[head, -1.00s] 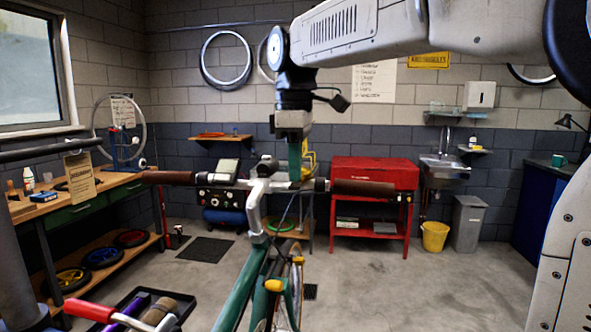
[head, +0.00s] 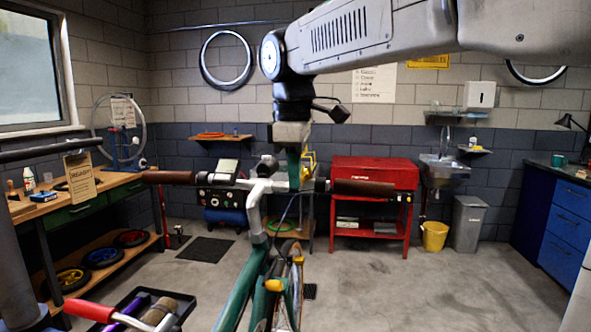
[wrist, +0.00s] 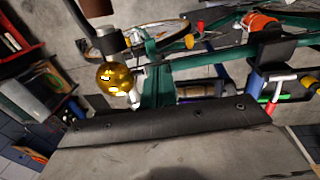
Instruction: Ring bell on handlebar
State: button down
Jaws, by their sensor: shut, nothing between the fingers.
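A shiny gold bell (wrist: 118,80) shows in the wrist view, left of the green fingers of my gripper (wrist: 153,60), close to the handlebar. In the head view my gripper (head: 294,186) points down at the handlebar (head: 262,186), just right of the stem. The fingers are shut and empty. I cannot tell whether the fingers touch the bell. The handlebar has brown grips, the right one (head: 363,188) beyond the gripper.
A green bike frame (head: 240,290) runs below the bar. A wooden bench (head: 118,188) stands left, a red tool cabinet (head: 375,172) behind, with a yellow bucket (head: 434,236) and grey bin (head: 467,222) at right. The floor at right is clear.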

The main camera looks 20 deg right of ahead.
jog(key=shift+s+a+f+t+h, duration=0.15)
jog(key=shift+s+f+t+h, duration=0.2)
jog(key=shift+t+h, duration=0.35)
jog(key=shift+f+t, duration=0.4)
jog(key=shift+r, duration=0.9)
notch_tip(320, 180, up, 14)
jog(key=s, duration=0.1)
jog(key=shift+a, duration=0.4)
